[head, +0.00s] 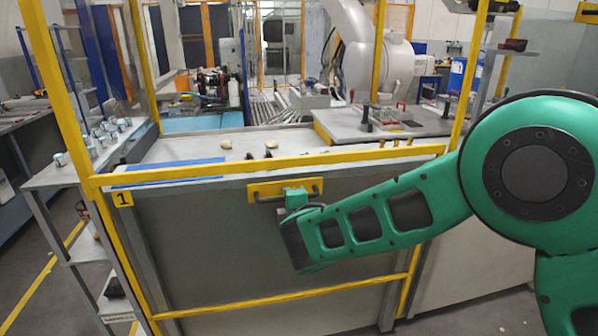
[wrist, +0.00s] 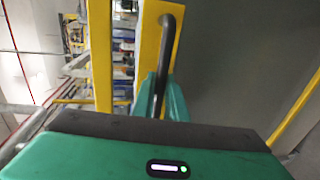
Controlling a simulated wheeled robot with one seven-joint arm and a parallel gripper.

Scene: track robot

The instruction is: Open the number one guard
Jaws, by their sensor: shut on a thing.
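The number one guard (head: 200,260) is a grey panel in a yellow frame, with a yellow "1" label (head: 123,199) at its upper left. A yellow plate (head: 315,186) with a dark bar handle (head: 265,200) sits near its top; the handle also shows in the wrist view (wrist: 169,38). My gripper (head: 296,196) is at this handle. In the wrist view its green fingers (wrist: 162,97) are shut around the handle bar. The panel stands upright below the yellow top rail (head: 220,170). In the wrist view a gap shows between rail and plate.
A grey shelf rack (head: 100,165) with small parts stands left of the guard. Behind the guard is a work table (head: 190,147) with small items, and a white robot arm (head: 385,65) farther back. A lower yellow rail (head: 290,297) crosses the guard's front.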

